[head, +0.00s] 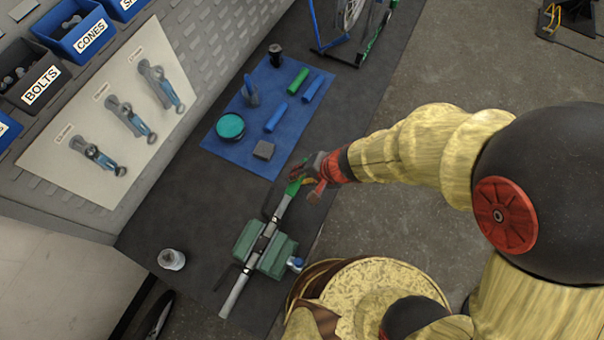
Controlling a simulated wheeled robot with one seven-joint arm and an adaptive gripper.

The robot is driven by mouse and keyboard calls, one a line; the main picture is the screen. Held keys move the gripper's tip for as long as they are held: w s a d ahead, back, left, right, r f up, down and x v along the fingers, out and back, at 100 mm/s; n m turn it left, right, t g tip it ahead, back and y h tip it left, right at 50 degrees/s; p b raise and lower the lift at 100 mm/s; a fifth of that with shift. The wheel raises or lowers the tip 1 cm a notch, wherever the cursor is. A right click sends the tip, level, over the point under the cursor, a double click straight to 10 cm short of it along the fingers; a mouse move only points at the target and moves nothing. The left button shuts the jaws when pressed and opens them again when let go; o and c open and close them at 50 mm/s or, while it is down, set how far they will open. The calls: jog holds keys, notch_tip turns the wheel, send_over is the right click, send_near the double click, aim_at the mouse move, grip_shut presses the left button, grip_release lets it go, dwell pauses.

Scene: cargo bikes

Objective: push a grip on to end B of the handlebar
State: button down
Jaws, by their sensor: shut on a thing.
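The handlebar (234,295) is a straight grey bar held in a green vise (279,256) on the dark bench. Its near lower end is bare. My gripper (312,182) is at the far upper end, shut on a green grip (293,187). The grip lines up with that end and appears to meet or sit over it; how far it is on, I cannot tell. The fingers hide part of the grip. No end label is readable.
A white pot (171,259) stands near the bench's left edge. Tools hang on a board (62,165).

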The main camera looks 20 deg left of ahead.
aim_at(287, 202)
jog(key=shift+s+b, duration=0.4)
jog(key=shift+s, duration=0.6)
jog(key=shift+s+a, duration=0.1)
jog(key=shift+s, duration=0.25)
jog(key=shift+s, duration=0.35)
jog(key=shift+s+b, duration=0.35)
jog(key=shift+s+a, duration=0.1)
jog(key=shift+s, duration=0.2)
jog(key=shift+s, duration=0.35)
jog(key=shift+s+f+b, duration=0.1)
jog(key=shift+s+b, duration=0.5)
jog(key=shift+s, duration=0.6)
jog(key=c, duration=1.8)
grip_release()
jog(key=o, duration=0.3)
